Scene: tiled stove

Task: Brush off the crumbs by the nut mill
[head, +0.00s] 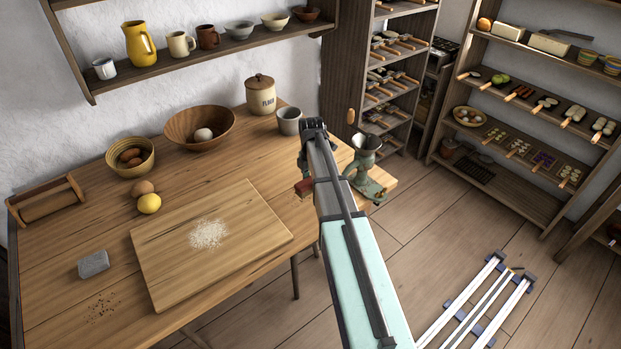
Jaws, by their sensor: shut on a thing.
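The green nut mill (366,160) stands near the table's right end, just right of my arm. My gripper (304,172) is mostly hidden behind my arm. It is shut on a small red-brown block-like thing (303,188), which may be a brush; only its left end shows. I cannot tell whether it touches the table. My arm covers the table just left of the mill, and I see no crumbs there. Dark crumbs (101,307) lie at the table's front left. A pale powdery heap (208,234) lies on the wooden board (170,273).
A grey cup (289,121), a flour jar (260,95) and a wooden bowl (180,120) stand at the table's back. A grey block (93,264) lies left of the board. A wall shelf (200,59) with jugs hangs above.

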